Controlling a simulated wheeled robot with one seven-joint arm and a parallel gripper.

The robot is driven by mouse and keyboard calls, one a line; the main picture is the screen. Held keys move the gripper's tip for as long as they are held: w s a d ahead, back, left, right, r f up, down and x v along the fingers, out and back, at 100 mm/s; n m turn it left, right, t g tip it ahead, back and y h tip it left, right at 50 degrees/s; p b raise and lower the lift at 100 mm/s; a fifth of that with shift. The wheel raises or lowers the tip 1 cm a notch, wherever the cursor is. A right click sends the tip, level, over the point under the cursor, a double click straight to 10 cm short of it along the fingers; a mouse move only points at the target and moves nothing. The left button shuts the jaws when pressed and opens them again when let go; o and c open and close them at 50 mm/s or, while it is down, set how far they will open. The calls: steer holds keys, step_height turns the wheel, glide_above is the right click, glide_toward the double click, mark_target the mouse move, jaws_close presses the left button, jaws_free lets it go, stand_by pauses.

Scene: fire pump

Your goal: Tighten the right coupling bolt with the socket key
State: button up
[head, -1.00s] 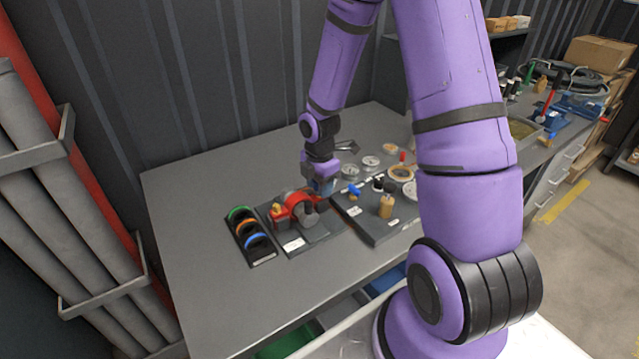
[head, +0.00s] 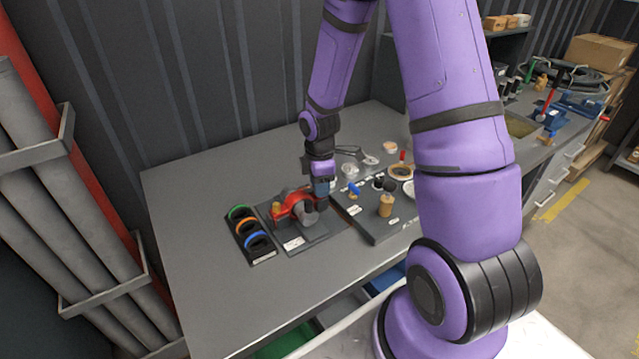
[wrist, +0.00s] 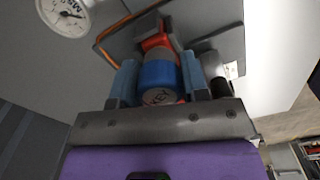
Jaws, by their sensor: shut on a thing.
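The red pump (head: 286,203) with its grey part (head: 305,214) sits on a dark base plate on the bench; its red body also shows in the wrist view (wrist: 153,42). My gripper (head: 322,188) is at the right end of the pump, pointing down. In the wrist view, my gripper (wrist: 160,85) has its pale blue fingers on both sides of a blue cylinder with a grey marked end, which looks like the socket key (wrist: 158,75). The lower end of the key and the right coupling bolt are hidden, so I cannot tell whether they touch.
A rack with green, orange and blue rings (head: 247,235) lies left of the pump. A dark tray (head: 375,230) with a tan bottle (head: 386,205) and a blue-handled piece (head: 354,189) lies to the right. The bench (head: 200,270) is clear at front left.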

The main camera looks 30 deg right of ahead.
steer(key=m, duration=0.3)
steer(key=shift+r+n, duration=0.1)
steer(key=shift+n, duration=0.4)
steer(key=shift+r, duration=2.15)
steer(key=shift+s, duration=0.1)
